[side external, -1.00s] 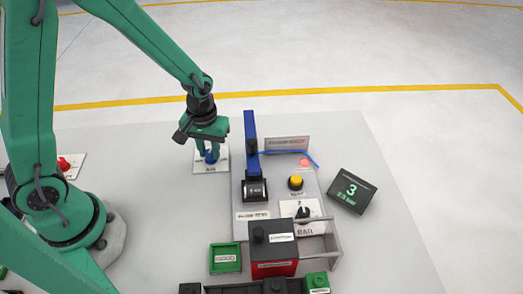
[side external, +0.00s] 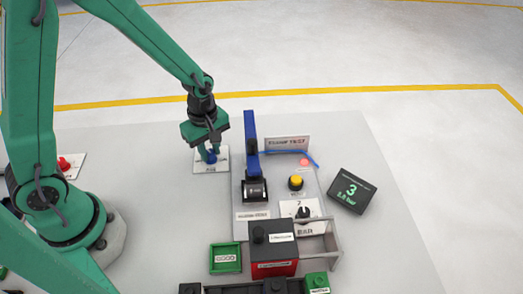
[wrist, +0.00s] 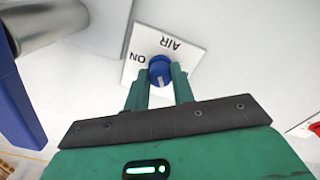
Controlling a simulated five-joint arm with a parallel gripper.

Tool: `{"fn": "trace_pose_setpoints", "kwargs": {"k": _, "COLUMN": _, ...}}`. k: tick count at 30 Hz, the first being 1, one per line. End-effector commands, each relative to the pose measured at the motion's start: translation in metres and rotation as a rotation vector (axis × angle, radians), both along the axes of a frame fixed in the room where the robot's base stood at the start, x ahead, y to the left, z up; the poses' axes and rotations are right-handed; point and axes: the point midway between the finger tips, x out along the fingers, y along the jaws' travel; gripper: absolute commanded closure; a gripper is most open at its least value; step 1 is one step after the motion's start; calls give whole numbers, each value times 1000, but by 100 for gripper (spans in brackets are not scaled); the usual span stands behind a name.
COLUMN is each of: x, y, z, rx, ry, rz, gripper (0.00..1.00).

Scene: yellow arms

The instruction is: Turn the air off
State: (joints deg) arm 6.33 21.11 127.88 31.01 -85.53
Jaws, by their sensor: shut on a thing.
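The blue air knob (side external: 210,157) sits on a white plate (side external: 203,167) left of the pump test panel. In the wrist view the knob (wrist: 160,69) has a pale pointer line, and its plate (wrist: 185,42) reads "AIR" and "ON". My gripper (side external: 208,152) points down over the knob with its fingers around it. In the wrist view my gripper (wrist: 160,80) is shut on the knob, one finger at each side. The plate's lettering near the fingers is partly hidden.
To the right stand a blue upright arm (side external: 251,135), a yellow button (side external: 295,182) and a black dial (side external: 303,213). A dark display (side external: 351,191) shows 3 and a bar reading.

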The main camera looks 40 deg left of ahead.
Motion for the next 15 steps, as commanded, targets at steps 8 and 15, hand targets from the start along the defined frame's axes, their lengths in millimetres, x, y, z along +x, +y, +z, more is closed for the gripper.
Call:
{"fn": "trace_pose_setpoints", "kwargs": {"k": 8, "x": 1, "y": 1, "z": 1, "rx": 0, "ry": -1, "rz": 158, "gripper": 98}}
{"fn": "trace_pose_setpoints", "kwargs": {"k": 15, "x": 1, "y": 1, "z": 1, "rx": 0, "ry": -1, "rz": 204, "gripper": 98}}
